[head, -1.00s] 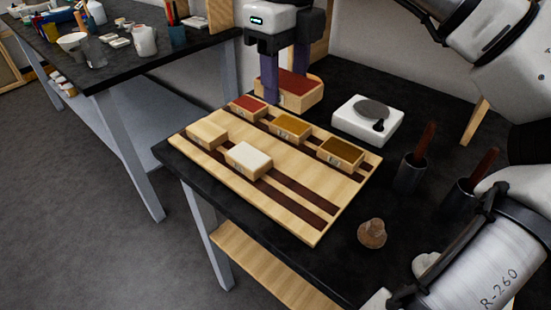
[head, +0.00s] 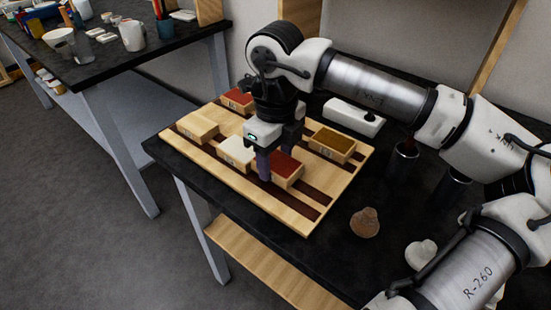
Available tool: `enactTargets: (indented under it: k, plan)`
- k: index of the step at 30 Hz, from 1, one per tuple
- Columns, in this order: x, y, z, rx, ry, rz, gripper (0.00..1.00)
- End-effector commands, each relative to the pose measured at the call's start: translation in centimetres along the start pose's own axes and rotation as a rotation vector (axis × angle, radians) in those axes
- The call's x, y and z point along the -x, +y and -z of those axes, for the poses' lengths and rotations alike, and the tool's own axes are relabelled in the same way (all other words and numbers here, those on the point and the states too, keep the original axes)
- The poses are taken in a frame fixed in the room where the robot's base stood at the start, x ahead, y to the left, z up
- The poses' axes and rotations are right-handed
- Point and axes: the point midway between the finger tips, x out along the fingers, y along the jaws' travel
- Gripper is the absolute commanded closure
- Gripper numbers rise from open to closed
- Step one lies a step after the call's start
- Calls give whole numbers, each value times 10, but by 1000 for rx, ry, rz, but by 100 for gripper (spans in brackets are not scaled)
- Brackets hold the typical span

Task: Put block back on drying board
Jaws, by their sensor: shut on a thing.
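My gripper (head: 277,160) is shut on a block with a dark red top and pale wooden sides (head: 288,169). It holds the block at the drying board (head: 255,190), a pale wooden board with dark strips, right of the white-topped block. I cannot tell whether the held block touches the board. Also on the board are a red-topped block (head: 237,98) at the back, a plain wooden block (head: 198,126) at the left, a white-topped block (head: 236,152) at the front and a brown-topped block (head: 332,143) at the right. My gripper and wrist hide the middle of the back row.
A white scale (head: 352,118) stands behind the board, partly hidden by my arm. Dark cups (head: 402,165) with handles stand at the right. A brown lump (head: 365,222) and a white lump (head: 420,254) lie right of the board. The board's front right end is bare.

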Motion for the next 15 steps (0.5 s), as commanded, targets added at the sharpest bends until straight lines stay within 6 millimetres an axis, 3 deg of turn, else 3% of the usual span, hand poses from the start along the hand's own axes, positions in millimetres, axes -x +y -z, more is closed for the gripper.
enactTargets:
  k: [13, 14, 15]
  plan:
    - [-13, 0, 0, 0, -1, 1, 73]
    - [-12, 0, 0, 0, -1, 1, 47]
    - [-11, 0, 0, 0, -1, 1, 42]
